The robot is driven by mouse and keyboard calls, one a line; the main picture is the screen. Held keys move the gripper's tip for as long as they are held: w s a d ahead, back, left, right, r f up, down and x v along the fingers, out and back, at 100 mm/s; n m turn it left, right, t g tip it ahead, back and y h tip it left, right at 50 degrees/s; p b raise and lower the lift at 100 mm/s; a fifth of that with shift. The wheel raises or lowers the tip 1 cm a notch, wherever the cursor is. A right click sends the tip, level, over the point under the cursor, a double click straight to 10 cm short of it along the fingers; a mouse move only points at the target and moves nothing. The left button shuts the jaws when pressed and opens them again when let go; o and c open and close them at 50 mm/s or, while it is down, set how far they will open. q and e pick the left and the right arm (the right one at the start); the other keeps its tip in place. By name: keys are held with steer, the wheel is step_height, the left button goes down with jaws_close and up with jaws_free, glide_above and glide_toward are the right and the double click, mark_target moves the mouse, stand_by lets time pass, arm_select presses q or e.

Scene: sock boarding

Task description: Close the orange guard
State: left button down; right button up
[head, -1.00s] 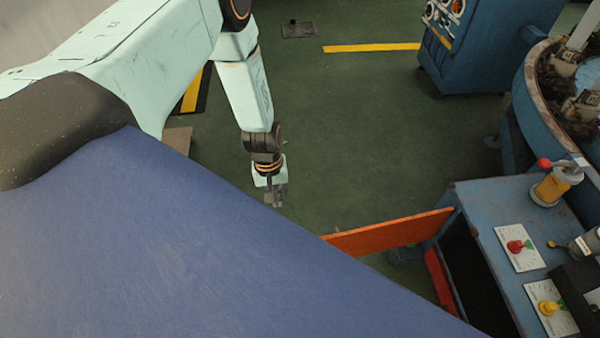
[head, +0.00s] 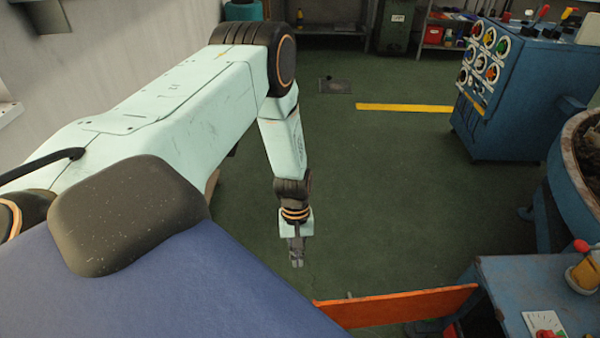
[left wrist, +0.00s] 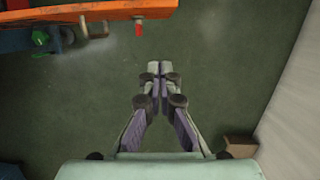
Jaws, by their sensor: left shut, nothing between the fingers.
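The orange guard (head: 400,306) is a long flat panel that stands swung out from the blue machine table (head: 530,290) at the lower right of the head view. Its near end is cut off from sight by my own blue body. In the left wrist view the guard (left wrist: 90,11) runs along the top left, with a small red piece (left wrist: 138,27) below its edge. My left gripper (head: 297,262) is shut and empty, above the floor and left of the guard, apart from it. Its fingers (left wrist: 158,68) meet in the left wrist view. My right gripper is out of view.
A blue control cabinet (head: 510,90) stands at the upper right. A round blue machine (head: 575,185) stands below it. A red-knobbed lever (head: 582,247) stands on the table. Green floor (head: 400,190) is clear between my left arm and the machines. A pale wall is at left.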

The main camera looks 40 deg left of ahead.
arm_select(q)
steer(key=s+d+f+b, duration=0.4)
steer(key=f, duration=0.4)
steer(key=shift+d, duration=0.15)
steer(key=shift+f, duration=0.1)
steer(key=shift+s+d, duration=0.1)
stand_by(0.3)
